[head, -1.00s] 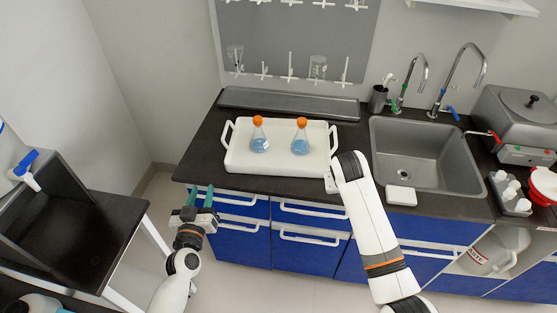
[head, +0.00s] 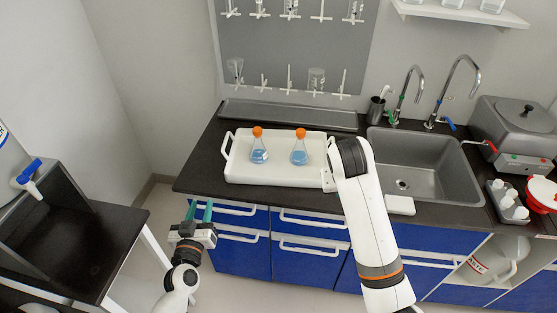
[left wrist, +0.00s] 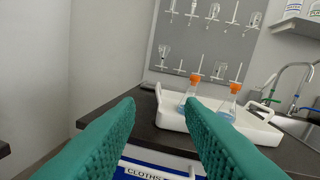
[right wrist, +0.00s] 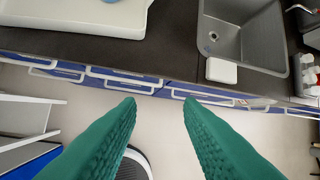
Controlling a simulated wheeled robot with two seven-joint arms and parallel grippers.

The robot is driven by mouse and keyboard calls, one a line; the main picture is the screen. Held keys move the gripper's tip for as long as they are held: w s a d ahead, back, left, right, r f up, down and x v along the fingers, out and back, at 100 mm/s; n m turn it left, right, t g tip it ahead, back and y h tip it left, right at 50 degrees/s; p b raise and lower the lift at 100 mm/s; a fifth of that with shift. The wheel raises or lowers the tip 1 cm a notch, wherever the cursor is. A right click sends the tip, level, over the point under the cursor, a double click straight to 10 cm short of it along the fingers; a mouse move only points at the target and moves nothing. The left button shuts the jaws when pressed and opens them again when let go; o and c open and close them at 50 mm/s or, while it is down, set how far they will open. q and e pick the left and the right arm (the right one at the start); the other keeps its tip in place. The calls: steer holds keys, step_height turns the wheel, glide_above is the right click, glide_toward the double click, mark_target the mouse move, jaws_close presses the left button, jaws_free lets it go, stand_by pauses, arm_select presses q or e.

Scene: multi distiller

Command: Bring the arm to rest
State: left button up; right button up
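My left gripper (head: 200,211) is in front of the blue cabinets, left of and below the white tray (head: 280,179). Its green fingers are apart with nothing between them, as the left wrist view (left wrist: 163,115) shows. My right arm reaches up over the counter front beside the tray's right end. Its gripper is hidden in the head view. The right wrist view shows its fingers (right wrist: 158,110) apart and empty, above the floor and in front of the cabinets. Two flasks with orange caps and blue liquid, a left one (head: 259,156) and a right one (head: 299,157), stand upright on the tray.
A dark counter (head: 205,165) carries the tray, a grey sink (head: 425,165), a small white block (head: 400,205) and a grey bath device (head: 515,130). A black side table (head: 85,250) stands at the left. Floor between it and the cabinets is free.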

stand_by(0.4)
